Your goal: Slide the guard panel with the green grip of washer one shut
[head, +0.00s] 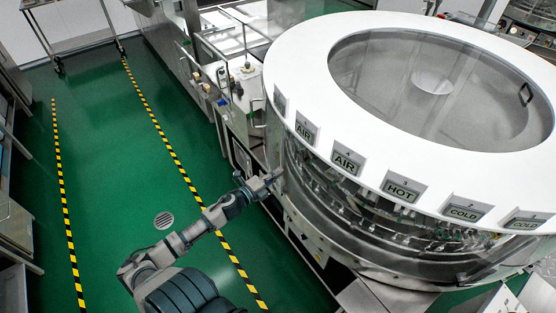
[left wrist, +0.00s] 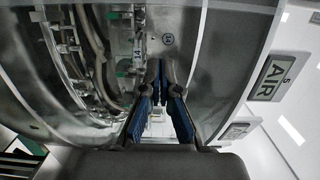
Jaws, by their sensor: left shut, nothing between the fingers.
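The rotary washer (head: 300,60) is a large round machine with a white top ring and labels such as AIR, HOT and COLD. A clear curved guard (head: 330,185) runs around its side, with metal fittings behind it. In the left wrist view a smooth grey curved panel (left wrist: 225,60) lies right of the fingers. I cannot make out a green grip for certain. My left gripper (head: 273,178) is at the washer's left side; in the left wrist view its blue-padded fingers (left wrist: 160,72) are together and empty, close to the machine. Contact cannot be told. My right gripper is not in view.
A bench with small equipment (head: 240,80) stands behind the left gripper, close to the washer. Green floor (head: 110,150) with yellow-black stripes is open to the left, with a drain (head: 163,220). A steel table (head: 75,40) stands at the far left.

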